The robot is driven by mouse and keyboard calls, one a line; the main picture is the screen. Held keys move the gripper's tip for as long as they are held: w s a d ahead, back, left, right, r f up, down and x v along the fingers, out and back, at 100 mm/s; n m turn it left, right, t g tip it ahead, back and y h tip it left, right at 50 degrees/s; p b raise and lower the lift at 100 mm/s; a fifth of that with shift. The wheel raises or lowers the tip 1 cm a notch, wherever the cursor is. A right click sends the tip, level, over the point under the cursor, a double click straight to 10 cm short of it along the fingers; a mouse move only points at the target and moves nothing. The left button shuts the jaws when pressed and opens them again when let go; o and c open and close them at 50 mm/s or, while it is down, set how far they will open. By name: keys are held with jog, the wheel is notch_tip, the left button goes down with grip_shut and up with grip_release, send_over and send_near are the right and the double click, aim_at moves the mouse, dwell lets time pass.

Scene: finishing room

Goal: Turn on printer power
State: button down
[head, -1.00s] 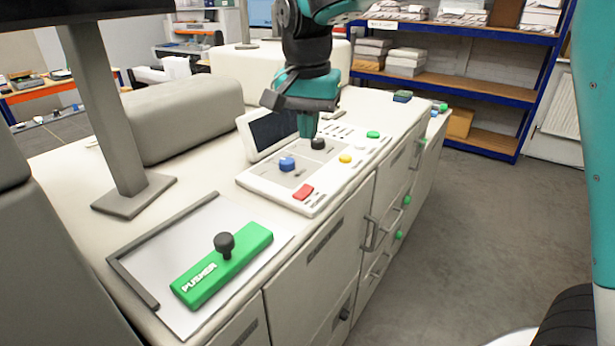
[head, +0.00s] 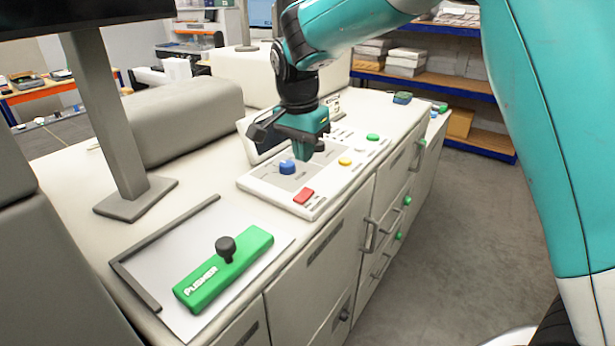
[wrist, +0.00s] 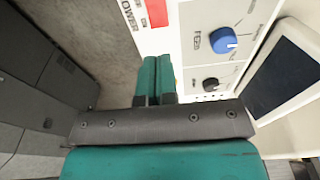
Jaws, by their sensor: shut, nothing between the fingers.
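The control panel (head: 262,186) lies on top of the long white printer. Its red button (head: 304,195) sits at the near front corner. In the wrist view the red button (wrist: 157,12) is at the top edge, beside the lettering "POWER". My gripper (head: 303,156) is shut and empty, above the panel and beyond the red button, apart from it. In the wrist view the shut fingertips (wrist: 156,60) point toward the red button with a gap between. The blue knob (head: 287,167) is close to the fingertips. The black knob (wrist: 210,84) shows in the wrist view.
A yellow button (head: 345,161) and a green button (head: 372,137) are along the panel's right side. A tilted screen (wrist: 285,70) stands behind the panel. A green pusher (head: 222,270) with a black knob lies on the near tray. Open floor (head: 450,240) lies to the right.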

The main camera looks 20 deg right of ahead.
aim_at(307, 189)
jog(key=f, duration=0.2)
jog(key=f+p, duration=0.1)
jog(key=f, duration=0.2)
jog(key=f+p, duration=0.1)
jog(key=f, duration=0.1)
jog(key=shift+w+d+f, duration=0.25)
jog(key=shift+d+f, duration=0.15)
